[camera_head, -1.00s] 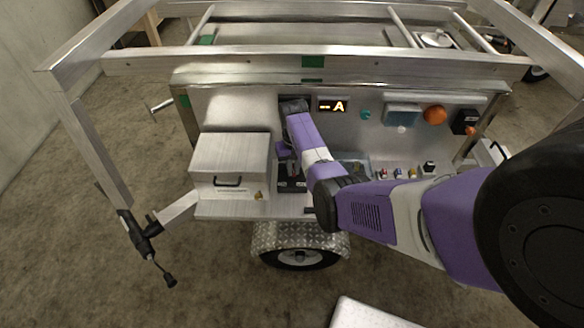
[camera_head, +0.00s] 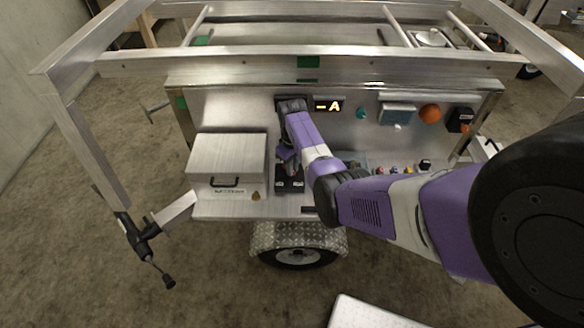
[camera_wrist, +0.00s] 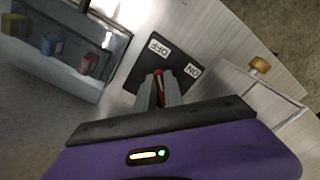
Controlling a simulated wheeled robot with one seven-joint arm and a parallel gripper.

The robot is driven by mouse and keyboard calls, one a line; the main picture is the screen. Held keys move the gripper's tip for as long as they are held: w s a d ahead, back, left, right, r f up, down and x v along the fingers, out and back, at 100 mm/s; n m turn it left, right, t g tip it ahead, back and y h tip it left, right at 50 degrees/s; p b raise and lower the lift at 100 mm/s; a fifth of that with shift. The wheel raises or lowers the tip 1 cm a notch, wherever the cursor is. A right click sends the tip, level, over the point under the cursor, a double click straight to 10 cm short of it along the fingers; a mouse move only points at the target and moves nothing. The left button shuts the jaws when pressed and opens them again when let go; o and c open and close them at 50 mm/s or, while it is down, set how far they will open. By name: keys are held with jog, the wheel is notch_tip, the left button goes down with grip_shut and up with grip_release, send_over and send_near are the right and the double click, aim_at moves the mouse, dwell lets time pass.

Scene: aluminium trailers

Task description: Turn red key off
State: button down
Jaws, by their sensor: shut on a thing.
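The red key (camera_wrist: 159,74) shows as a small red piece between my fingertips in the wrist view. It sits on a black plate (camera_wrist: 133,83) with a white OFF label (camera_wrist: 158,47) above the fingers and a white ON label (camera_wrist: 193,70) to their right. My gripper (camera_wrist: 158,90) is shut on the red key, and the fingers hide most of it. I cannot tell exactly which label the key points to. In the head view my gripper (camera_head: 288,160) reaches down to the black plate (camera_head: 290,186), and the key is hidden there.
A metal box (camera_head: 228,158) with a black handle stands left of the plate. A lit display (camera_head: 328,106) reading "A" is on the back panel, with an orange knob (camera_head: 430,113) farther right. A clear-covered case (camera_wrist: 75,45) with coloured parts is close by.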

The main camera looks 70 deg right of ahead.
jog(key=c, duration=1.4)
grip_release()
jog(key=shift+c, duration=0.2)
jog(key=shift+r, duration=3.95)
